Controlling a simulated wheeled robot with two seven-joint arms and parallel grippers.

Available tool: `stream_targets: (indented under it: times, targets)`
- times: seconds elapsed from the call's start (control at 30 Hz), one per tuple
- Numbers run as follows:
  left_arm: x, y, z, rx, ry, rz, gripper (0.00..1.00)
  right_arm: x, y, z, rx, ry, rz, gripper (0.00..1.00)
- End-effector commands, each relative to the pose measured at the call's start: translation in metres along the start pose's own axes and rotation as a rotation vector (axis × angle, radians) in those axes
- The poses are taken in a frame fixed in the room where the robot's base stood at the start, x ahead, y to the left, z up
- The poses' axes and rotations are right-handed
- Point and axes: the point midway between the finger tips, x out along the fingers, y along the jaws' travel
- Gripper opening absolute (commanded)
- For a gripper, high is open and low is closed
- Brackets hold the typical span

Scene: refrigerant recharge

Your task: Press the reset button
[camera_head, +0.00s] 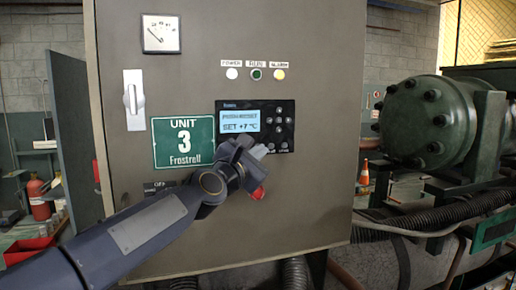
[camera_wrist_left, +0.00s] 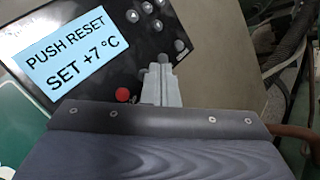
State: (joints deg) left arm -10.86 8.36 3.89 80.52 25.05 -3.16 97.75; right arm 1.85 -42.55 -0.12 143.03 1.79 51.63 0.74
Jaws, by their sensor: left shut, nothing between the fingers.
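The black controller (camera_head: 284,108) is on the front of a grey cabinet. Its lit display (camera_wrist_left: 68,50) reads "PUSH RESET" and "SET +7 °C" in the left wrist view. Several round buttons sit right of and below the display. A red button (camera_wrist_left: 122,95) on the controller shows just left of my fingers; its small label is unreadable, so I cannot tell if it is the reset button. My left gripper (camera_head: 264,151) is shut and empty at the controller's lower edge, also seen in the left wrist view (camera_wrist_left: 163,68). Whether its tips touch the panel is unclear.
A green "UNIT 3" sign (camera_head: 183,142) is left of the controller. A large green compressor (camera_head: 430,122) stands at right. Three indicator lamps (camera_head: 256,74) are above the controller.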

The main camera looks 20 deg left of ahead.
Motion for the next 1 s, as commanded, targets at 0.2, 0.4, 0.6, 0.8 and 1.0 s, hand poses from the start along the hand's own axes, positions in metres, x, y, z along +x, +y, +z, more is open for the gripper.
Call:
stream_targets:
  times: [0.2,0.4,0.6,0.8,1.0]
  targets:
    - [0.0,0.0,0.0,0.0,0.0,0.0,0.0,0.0,0.0,0.0,0.0,0.0,0.0,0.36]
    - [0.0002,0.0,-0.0003,0.0,0.0,0.0,0.0,0.0003,0.0001,0.0001,0.0,0.0,0.0,0.36]
    - [0.0043,0.0024,-0.0044,0.0,0.001,0.001,0.0,0.0036,0.0016,0.0018,0.0,0.0,0.0,0.36]
    - [0.0061,0.0046,-0.0042,0.0,0.0,0.0,0.0,0.0039,0.0018,0.002,0.0,0.0,0.0,0.36]
    - [0.0061,0.0045,-0.0042,0.0,0.0,0.0,0.0,0.0039,0.0018,0.002,0.0,0.0,0.0,0.36]
